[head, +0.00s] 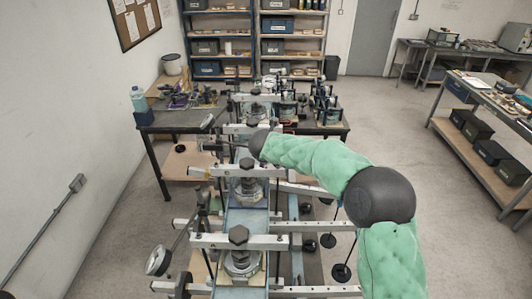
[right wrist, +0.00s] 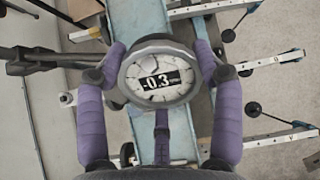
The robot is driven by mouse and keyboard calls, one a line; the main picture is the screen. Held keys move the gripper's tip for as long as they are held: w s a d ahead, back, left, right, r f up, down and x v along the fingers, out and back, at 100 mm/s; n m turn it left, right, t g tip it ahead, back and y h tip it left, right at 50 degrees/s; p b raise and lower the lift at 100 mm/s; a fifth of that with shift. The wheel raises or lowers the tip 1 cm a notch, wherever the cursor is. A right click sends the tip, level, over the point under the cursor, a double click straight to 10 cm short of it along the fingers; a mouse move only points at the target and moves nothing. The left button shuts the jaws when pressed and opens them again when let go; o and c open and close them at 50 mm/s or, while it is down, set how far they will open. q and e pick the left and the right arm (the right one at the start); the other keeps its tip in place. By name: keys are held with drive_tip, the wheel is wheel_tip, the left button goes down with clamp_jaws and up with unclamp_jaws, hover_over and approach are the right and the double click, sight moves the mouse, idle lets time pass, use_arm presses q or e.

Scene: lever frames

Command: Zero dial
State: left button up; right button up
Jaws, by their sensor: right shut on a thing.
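A round dial (right wrist: 160,76) with a grey rim fills the middle of the right wrist view. Its display reads -0.3, with a small unit too blurred to read. My right gripper (right wrist: 160,58) has its purple padded fingers on both sides of the dial and is shut on its rim. In the head view my green padded right arm (head: 305,155) reaches in from the right across the lever frames, and its fingers are too small to make out. Another round dial (head: 157,260) sits at the lower left of the frames. My left gripper is not in view.
Lever frames with pale bars (head: 240,241) and bolts run along the middle. Black round weights (head: 341,272) hang at their right. A dark table (head: 180,118) with tools and a bottle stands behind. Shelves line the back.

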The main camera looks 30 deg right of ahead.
drive_tip(key=shift+r+n+p, duration=0.15)
drive_tip(key=shift+n+p, duration=0.25)
drive_tip(key=shift+p, duration=0.3)
drive_tip(key=shift+n+p, duration=0.4)
drive_tip(key=o, duration=1.2)
drive_tip(key=shift+a, duration=0.1)
drive_tip(key=v, duration=1.1)
drive_tip(key=shift+s+a+r, duration=0.2)
drive_tip(key=shift+s, duration=0.1)
